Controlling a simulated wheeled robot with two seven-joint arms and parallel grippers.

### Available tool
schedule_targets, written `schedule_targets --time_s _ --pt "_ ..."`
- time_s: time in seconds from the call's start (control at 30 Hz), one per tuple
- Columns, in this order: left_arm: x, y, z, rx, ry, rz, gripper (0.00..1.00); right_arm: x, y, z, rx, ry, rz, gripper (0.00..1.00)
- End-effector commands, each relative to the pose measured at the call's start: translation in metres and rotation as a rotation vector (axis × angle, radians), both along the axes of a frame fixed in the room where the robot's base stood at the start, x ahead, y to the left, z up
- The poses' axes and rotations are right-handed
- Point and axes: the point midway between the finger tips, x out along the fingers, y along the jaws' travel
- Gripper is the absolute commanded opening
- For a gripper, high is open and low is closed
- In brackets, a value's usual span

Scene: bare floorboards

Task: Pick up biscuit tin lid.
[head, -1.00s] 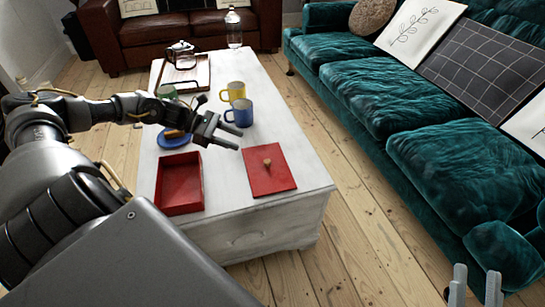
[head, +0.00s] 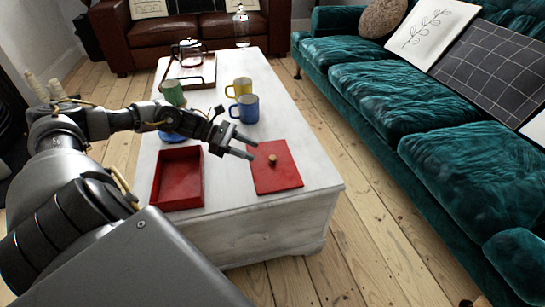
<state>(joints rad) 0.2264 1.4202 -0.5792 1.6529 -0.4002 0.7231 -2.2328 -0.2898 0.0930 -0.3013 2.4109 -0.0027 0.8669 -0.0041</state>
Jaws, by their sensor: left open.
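The biscuit tin lid (head: 281,180) is a flat red square with a small wooden knob (head: 272,159). It lies on the white coffee table near its front right corner. The open red biscuit tin (head: 177,203) stands to its left and looks empty. My left gripper (head: 251,148) is open and empty. Its fingers point right, at the far left edge of the lid, short of the knob. I cannot tell its height above the lid. My right gripper is out of view.
Blue (head: 245,108) and yellow (head: 239,87) mugs stand behind the gripper. A green mug (head: 172,92) stands farther left, and a blue plate (head: 172,136) is partly hidden by my arm. A wooden tray (head: 193,75) with a glass teapot is at the back. A teal sofa (head: 400,110) flanks the table's right side.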

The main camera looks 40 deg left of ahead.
Motion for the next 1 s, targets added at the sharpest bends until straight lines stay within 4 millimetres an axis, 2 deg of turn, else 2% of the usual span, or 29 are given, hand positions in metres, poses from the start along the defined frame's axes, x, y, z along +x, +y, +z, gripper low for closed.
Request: schedule_targets --time_s 0.17,0.47,0.6,0.7,1.0 --pt "0.012 -0.02 -0.01 -0.002 -0.002 0.0 0.45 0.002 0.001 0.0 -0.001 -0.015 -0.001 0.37" --pt "0.018 -0.03 -0.014 -0.001 -0.002 0.0 0.45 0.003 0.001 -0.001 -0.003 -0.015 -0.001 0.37" --pt "0.029 -0.049 -0.02 -0.003 -0.004 -0.003 0.45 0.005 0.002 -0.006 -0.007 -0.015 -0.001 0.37" --pt "0.035 -0.059 -0.024 -0.003 -0.002 -0.001 0.45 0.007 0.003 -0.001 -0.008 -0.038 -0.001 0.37" --pt "0.04 -0.067 -0.027 0.001 0.001 0.0 0.45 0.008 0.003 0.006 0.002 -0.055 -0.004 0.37"
